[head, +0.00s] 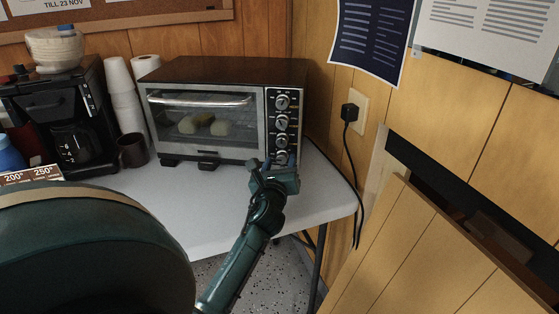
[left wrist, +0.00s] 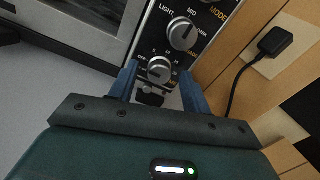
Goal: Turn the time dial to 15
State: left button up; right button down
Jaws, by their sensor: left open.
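The toaster oven (head: 215,75) stands on the white table with a column of dials on its right panel. The time dial (left wrist: 160,70) is the lower silver knob in the left wrist view, with small numbers around its upper side; I cannot read its setting. Above it is a knob (left wrist: 182,33) marked LIGHT and MID. My left gripper (head: 273,165) is at the lower end of the dial panel. In the left wrist view its two blue fingers (left wrist: 158,88) are apart, one on each side of the time dial's lower part. I cannot tell whether they touch it. My right gripper is not in view.
A coffee maker (head: 62,115), stacked white cups (head: 123,95) and a dark mug (head: 132,151) stand left of the oven. A black plug (head: 349,112) is in the wall socket at right, its cord hanging down. The white table (head: 190,215) is clear in front of the oven.

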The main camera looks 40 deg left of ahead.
pick_arm(q)
jog(key=shift+w, duration=0.1)
jog(key=shift+c, duration=0.3)
jog(key=c, duration=0.9)
